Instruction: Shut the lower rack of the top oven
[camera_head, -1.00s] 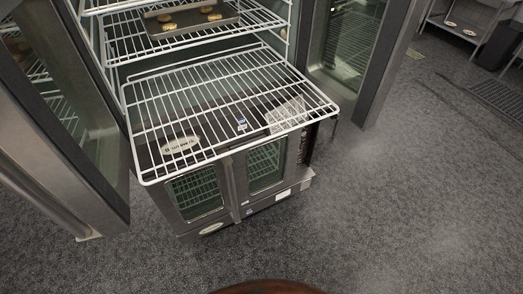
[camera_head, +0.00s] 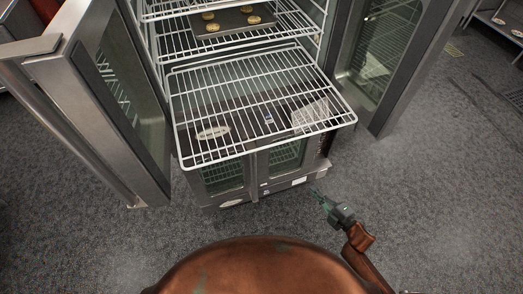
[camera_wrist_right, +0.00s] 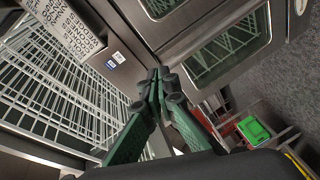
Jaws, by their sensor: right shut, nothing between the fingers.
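The lower rack (camera_head: 262,105) of the top oven is a white wire shelf, pulled far out between the two open oven doors. It is empty and sticks out over the lower oven. In the right wrist view the rack (camera_wrist_right: 60,95) is at the left. My right gripper (camera_head: 320,196) is in front of and below the rack's right front corner, apart from it. Its green fingers come together at the tips in the right wrist view (camera_wrist_right: 160,78), with nothing between them. My left gripper is not in view.
The left door (camera_head: 118,110) and right door (camera_head: 385,55) stand open beside the rack. An upper rack holds a tray (camera_head: 228,22) with several round cookies. The lower oven (camera_head: 250,178) is shut. The floor in front (camera_head: 430,200) is clear.

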